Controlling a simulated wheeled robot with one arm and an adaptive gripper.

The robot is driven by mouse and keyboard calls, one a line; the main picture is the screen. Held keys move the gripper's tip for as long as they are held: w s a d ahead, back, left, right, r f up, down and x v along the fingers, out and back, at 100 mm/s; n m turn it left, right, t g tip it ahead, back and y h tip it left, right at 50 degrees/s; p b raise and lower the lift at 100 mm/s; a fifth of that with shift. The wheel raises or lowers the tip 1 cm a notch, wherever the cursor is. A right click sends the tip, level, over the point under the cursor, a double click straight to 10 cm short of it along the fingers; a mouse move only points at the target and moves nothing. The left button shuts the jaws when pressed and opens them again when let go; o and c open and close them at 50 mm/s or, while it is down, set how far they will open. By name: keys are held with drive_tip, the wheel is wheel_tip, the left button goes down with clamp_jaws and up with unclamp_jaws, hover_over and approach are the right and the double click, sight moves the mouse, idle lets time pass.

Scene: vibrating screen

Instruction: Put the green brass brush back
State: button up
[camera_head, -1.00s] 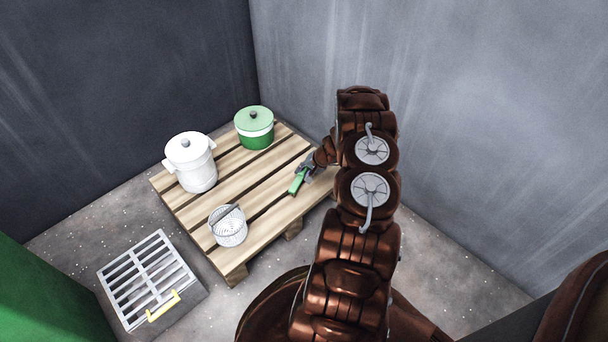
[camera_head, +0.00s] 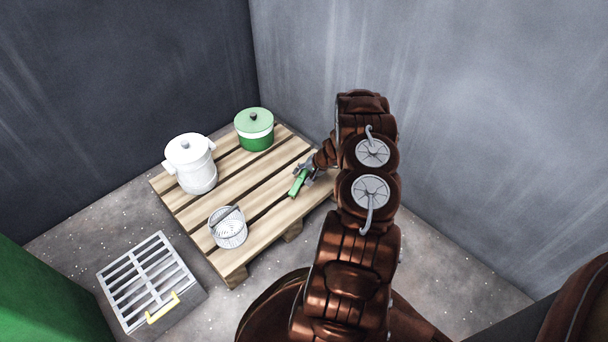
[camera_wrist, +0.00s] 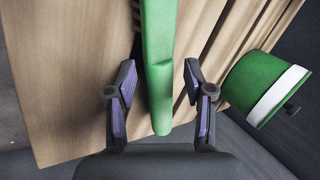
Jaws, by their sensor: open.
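The green brush (camera_head: 299,182) is at the right part of the wooden pallet (camera_head: 254,190), beside my gripper (camera_head: 309,172). In the wrist view its green handle (camera_wrist: 158,60) runs between the two fingers of my gripper (camera_wrist: 160,85). A gap shows on each side of the handle, so the gripper is open around it without holding it. The brush's bristle end is hidden or too small to make out. I cannot tell whether the brush touches the pallet.
A grated box (camera_head: 150,285) with a yellow handle is on the floor at lower left. Grey walls (camera_head: 430,80) close in behind.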

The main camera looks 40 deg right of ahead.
drive_tip(key=p+v, duration=0.3)
drive_tip(key=v, duration=0.9)
drive_tip(key=w+a+r+n+g+y, duration=0.1)
drive_tip(key=a+r+n+g+y, duration=0.15)
drive_tip(key=a+r, duration=0.95)
drive_tip(key=w+a+r+n+g+y, duration=0.15)
drive_tip(key=a+r+n, duration=0.25)
drive_tip(key=a+r, duration=0.8)
drive_tip(key=s+a+r+n+g+h, duration=0.1)
drive_tip(key=s+a+r, duration=0.1)
drive_tip(key=s+a, duration=0.45)
drive_tip(key=s+a+r+n+g, duration=0.2)
drive_tip(key=s+a, duration=0.1)
drive_tip(key=a, duration=0.6)
drive_tip(key=s+a+r+n+g+h, duration=0.1)
drive_tip(key=s+r+n+h, duration=0.1)
drive_tip(key=s, duration=0.9)
drive_tip(key=s+a+r+n+g+h, duration=0.2)
drive_tip(key=s+r+h, duration=0.1)
drive_tip(key=s, duration=0.8)
drive_tip(key=shift+s+r, duration=0.2)
drive_tip(key=shift+r, duration=0.6)
drive_tip(key=shift+a, duration=0.15)
